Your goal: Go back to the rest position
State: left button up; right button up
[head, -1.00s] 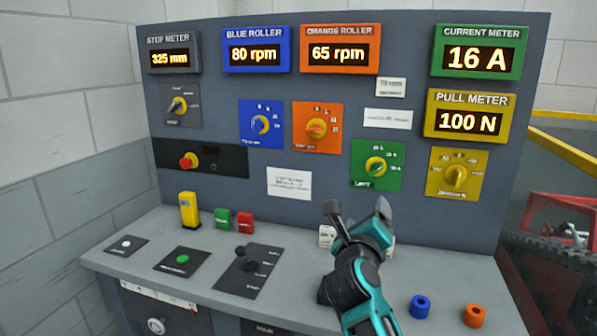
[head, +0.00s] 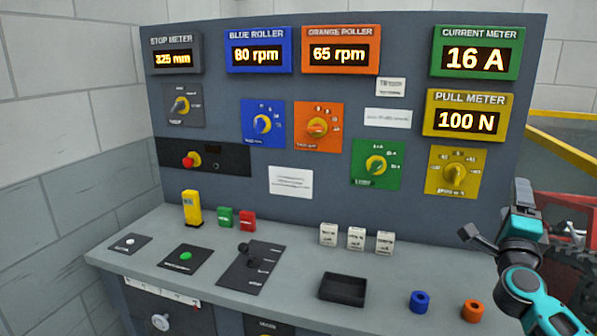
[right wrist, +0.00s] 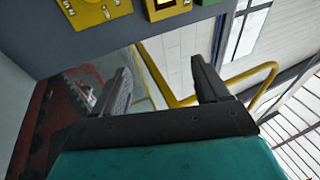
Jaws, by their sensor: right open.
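My right gripper (head: 495,211) is at the right side of the head view, beside the right edge of the control panel (head: 330,190) and above the right end of the desk. Its two fingers are spread apart with nothing between them. In the right wrist view the open fingers (right wrist: 160,72) point past the panel toward a yellow rail and a pale wall. My left gripper is not in view.
The desk (head: 215,225) carries a black tray (head: 342,290), several pale blocks (head: 356,238), a blue ring (head: 420,302) and an orange ring (head: 473,311). A yellow rail (head: 565,150) and red machinery (head: 562,205) stand beyond the panel's right edge.

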jog(key=s+a+f+n+g+y, duration=0.1)
jog(key=s+a+f+n+y, duration=0.4)
jog(key=a+f+n+y, duration=0.45)
jog(key=s+a+f+n+y, duration=0.55)
jog(key=f+n, duration=0.35)
jog(key=n, duration=0.4)
jog(key=s+d+f+n+g+h, duration=0.15)
jog(key=s+f+n+g, duration=0.75)
jog(key=s+f, duration=0.95)
jog(key=a+r+m+t, duration=0.1)
jog(key=a+m, duration=0.3)
jog(key=a, duration=0.6)
jog(key=shift+a+m+t+h, duration=0.3)
jog(key=shift+m+h, duration=0.05)
jog(key=shift+h, duration=0.1)
